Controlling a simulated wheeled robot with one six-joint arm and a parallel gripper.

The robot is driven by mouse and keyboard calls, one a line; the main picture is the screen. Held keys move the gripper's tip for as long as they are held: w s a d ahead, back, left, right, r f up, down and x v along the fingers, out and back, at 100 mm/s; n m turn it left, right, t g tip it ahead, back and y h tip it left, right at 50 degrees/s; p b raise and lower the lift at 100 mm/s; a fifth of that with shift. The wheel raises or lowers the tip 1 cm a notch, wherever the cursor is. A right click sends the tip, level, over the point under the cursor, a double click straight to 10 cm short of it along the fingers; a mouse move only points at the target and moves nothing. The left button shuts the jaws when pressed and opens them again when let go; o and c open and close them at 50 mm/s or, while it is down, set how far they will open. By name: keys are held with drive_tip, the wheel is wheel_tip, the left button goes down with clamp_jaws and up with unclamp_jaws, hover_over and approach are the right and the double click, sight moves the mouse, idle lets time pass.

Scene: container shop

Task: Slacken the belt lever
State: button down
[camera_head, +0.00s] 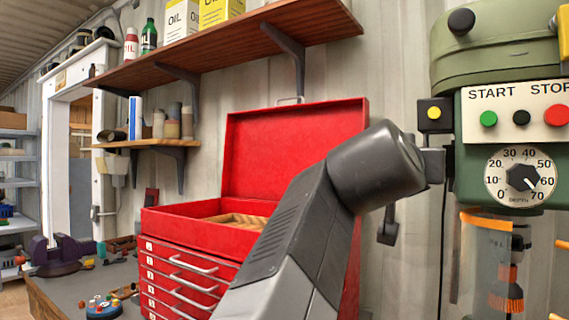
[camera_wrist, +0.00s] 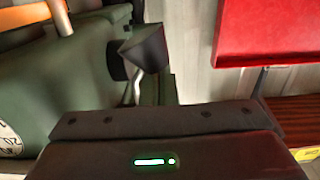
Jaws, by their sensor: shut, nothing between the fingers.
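The green drill press (camera_head: 510,60) stands at the right. A black knob hanging on a thin stem (camera_head: 388,235), which looks like the belt lever, shows just below my wrist. In the wrist view, which is turned upside down, the black knob (camera_wrist: 147,46) and its bright stem stand beside the green housing (camera_wrist: 85,90). My gripper (camera_head: 433,165) is shut and empty, close beside the press and above the knob. My wrist hides the lever's upper end. I cannot tell whether the gripper touches the lever.
The open red toolbox (camera_head: 298,140) stands behind my arm, left of the press. A wooden shelf (camera_head: 225,40) with oil cans hangs above. A purple vise (camera_head: 62,252) sits on the bench.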

drive_tip(key=p+x, duration=0.1)
drive_tip(key=x, duration=0.5)
drive_tip(key=shift+w+r+p, duration=0.25)
drive_tip(key=shift+r+p, duration=0.15)
drive_tip(key=shift+r, duration=0.1)
idle(2.1)
